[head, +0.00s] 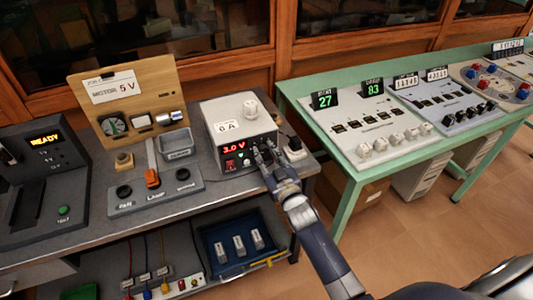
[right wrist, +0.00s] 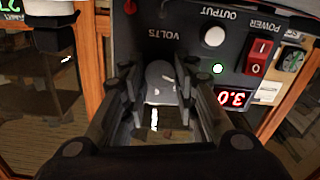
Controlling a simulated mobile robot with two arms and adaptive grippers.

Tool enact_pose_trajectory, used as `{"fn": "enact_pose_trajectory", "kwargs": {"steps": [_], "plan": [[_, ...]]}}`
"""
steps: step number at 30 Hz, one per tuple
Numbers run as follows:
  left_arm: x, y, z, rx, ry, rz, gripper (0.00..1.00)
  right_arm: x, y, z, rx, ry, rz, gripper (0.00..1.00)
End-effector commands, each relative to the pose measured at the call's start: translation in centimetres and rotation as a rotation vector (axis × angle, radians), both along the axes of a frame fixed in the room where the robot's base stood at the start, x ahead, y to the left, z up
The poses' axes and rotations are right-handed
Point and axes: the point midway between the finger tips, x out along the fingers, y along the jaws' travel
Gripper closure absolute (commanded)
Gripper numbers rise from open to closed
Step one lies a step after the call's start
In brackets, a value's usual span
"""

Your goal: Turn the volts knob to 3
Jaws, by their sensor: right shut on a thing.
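The power supply (head: 237,132) is a grey box with a dark front on the bench. Its red display (head: 234,148) reads 3.0 V in the head view; the display also shows upside down in the right wrist view (right wrist: 234,98). The volts knob (right wrist: 158,80), grey with a white pointer line, sits under the VOLTS label between the fingers of my right gripper (right wrist: 160,88). My right gripper also shows at the front panel in the head view (head: 265,155), shut on the knob. My left gripper is not in view.
A red power switch (right wrist: 257,57) and a white output button (right wrist: 214,36) sit beside the knob. A lamp and fan control box (head: 155,192) stands left on the bench. A green table (head: 345,185) with panels stands right.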

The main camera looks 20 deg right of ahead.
Motion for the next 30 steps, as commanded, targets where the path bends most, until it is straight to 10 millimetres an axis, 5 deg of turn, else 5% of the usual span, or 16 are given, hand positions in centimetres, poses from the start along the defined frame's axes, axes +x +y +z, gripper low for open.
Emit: {"fn": "enact_pose_trajectory", "kwargs": {"steps": [27, 28, 30], "plan": [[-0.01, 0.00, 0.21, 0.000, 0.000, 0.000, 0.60, 0.04, 0.04, 0.07, -0.176, -0.008, -0.001, 0.97], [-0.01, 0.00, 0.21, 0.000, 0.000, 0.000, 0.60, 0.04, 0.04, 0.07, -0.176, -0.008, -0.001, 0.66], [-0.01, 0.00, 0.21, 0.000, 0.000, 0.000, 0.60, 0.03, 0.03, 0.06, -0.176, -0.008, -0.001, 0.53]]}}
